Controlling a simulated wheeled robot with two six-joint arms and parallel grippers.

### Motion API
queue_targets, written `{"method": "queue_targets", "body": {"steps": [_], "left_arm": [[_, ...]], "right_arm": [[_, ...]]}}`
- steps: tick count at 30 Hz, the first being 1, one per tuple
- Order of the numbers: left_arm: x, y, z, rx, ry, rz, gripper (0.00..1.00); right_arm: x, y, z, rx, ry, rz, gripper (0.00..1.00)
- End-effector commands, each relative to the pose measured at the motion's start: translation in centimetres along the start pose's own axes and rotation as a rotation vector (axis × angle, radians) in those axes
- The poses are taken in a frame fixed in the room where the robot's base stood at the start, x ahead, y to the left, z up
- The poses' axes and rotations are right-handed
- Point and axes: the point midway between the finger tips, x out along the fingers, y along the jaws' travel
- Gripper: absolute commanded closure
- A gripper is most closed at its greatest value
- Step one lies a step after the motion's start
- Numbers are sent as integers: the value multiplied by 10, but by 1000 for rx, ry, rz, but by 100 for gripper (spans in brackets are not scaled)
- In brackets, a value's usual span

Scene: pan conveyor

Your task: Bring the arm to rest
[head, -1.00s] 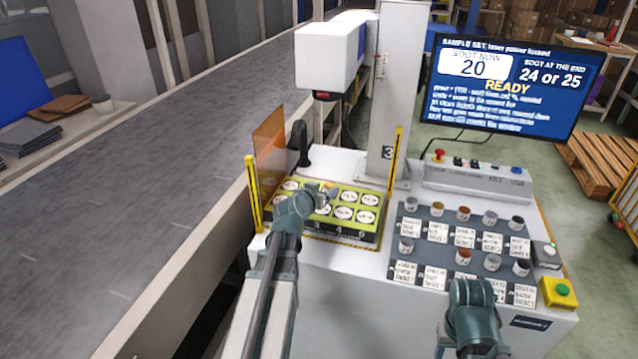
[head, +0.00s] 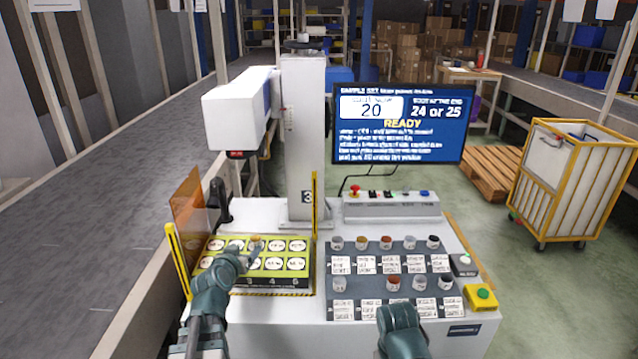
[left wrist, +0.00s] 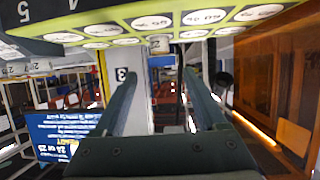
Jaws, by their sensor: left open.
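My left gripper (head: 252,250) reaches over the green tray (head: 303,262) with numbered white discs on the workbench. In the left wrist view the tray (left wrist: 110,30) appears upside down along the top, and the left gripper's two fingers (left wrist: 163,95) stand apart. A small cup (left wrist: 160,45) on the tray shows beyond them, in line with the gap; nothing is visibly clamped. The cup also shows in the head view (head: 257,241), right by the fingertips. My right arm shows at the bottom of the head view, but its fingers are not visible.
A dark rack (head: 450,262) of cups and labels lies right of the tray. An orange panel (head: 188,208) and a yellow post (head: 178,262) stand at the tray's left. A white column (head: 305,140) rises behind. The screen (head: 402,125) reads READY, 20.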

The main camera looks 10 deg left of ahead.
Motion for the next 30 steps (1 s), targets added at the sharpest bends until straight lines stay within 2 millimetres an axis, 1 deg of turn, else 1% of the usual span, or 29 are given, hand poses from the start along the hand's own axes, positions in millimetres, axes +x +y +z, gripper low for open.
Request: {"method": "queue_targets", "body": {"steps": [2,4,5,6,8,9,11,12,14,15,17,18,19,21,24,27,30], "left_arm": [[-1,11,0,6,-19,20,26],[-2,34,2,19,-65,65,26],[-4,48,5,27,-96,91,26],[-8,71,9,41,-147,133,26],[-17,110,20,70,-245,201,26],[-27,137,28,94,-321,245,26],[-46,174,44,134,-443,298,26],[-60,194,54,164,-523,323,26],[-84,220,68,209,-643,346,26],[-101,234,77,243,-720,352,26],[-127,250,87,291,-826,346,26],[-143,257,93,321,-891,335,26],[-155,261,97,344,-935,325,26],[-180,268,103,391,-1023,293,26],[-206,271,107,442,-1111,243,26],[-222,272,109,472,-1161,206,26],[-228,271,110,486,-1184,187,26]], "right_arm": [[-4,0,0,0,0,0,50],[-12,1,1,0,0,0,50],[-16,2,1,0,0,0,50],[-23,2,1,0,0,0,50],[-34,3,2,0,0,0,50],[-43,4,2,0,0,0,50],[-55,5,3,0,0,0,50],[-62,6,4,0,0,0,50],[-73,7,4,0,0,0,50],[-80,8,5,1,0,0,50],[-90,9,5,1,0,0,50],[-96,9,6,1,0,0,50],[-100,10,6,1,0,0,50],[-107,10,6,1,0,0,50],[-115,11,7,1,0,0,50],[-119,11,7,1,0,0,50],[-120,11,7,1,0,0,50]]}}
